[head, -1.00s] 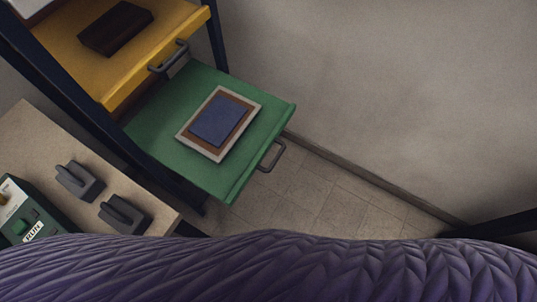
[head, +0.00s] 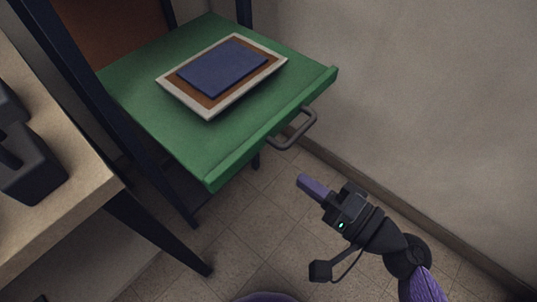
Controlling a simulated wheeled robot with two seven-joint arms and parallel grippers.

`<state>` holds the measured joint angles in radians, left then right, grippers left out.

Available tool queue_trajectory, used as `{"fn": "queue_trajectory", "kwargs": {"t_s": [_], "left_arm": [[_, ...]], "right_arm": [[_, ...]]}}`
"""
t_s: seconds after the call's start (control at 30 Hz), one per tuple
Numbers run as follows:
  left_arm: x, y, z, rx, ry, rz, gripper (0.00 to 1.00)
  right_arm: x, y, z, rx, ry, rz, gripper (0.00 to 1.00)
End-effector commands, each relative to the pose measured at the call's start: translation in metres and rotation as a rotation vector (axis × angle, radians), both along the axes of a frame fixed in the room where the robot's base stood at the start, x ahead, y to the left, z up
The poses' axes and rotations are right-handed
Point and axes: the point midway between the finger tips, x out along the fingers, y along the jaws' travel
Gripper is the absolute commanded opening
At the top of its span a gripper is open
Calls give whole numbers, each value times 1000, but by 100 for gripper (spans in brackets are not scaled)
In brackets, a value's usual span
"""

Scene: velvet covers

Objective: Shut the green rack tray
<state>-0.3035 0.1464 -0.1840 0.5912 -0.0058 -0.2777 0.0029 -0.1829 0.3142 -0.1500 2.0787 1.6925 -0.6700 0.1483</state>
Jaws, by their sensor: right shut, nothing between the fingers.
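The green rack tray (head: 150,110) is pulled out of the dark rack (head: 90,115) and stands open. Its grey bar handle (head: 303,130) is on the front edge, facing the lower right. A framed piece with a pale border, a brown band and a blue centre (head: 222,70) lies flat on the tray. My right gripper (head: 312,186) is in front of the tray's front edge, just below the handle in the picture and apart from it. It is shut and empty, with its fingers pointing to the upper left. My left gripper is not in view.
A beige table (head: 75,205) with dark grey objects (head: 35,165) stands at the left, its dark leg (head: 160,235) close to the rack. A plain wall (head: 440,90) bounds the right side. Tiled floor (head: 240,240) is open below and in front of the tray.

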Motion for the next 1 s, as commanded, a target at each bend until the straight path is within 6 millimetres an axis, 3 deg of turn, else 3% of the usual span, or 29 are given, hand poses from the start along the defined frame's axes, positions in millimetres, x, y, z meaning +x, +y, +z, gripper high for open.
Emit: {"fn": "queue_trajectory", "kwargs": {"t_s": [0.2,0.4,1.0], "left_arm": [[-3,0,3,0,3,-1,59],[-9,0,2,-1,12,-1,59],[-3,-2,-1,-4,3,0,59]], "right_arm": [[28,38,1,2,-1,-1,0],[46,63,-1,1,2,-2,0],[54,73,-2,-2,3,-1,0]]}}
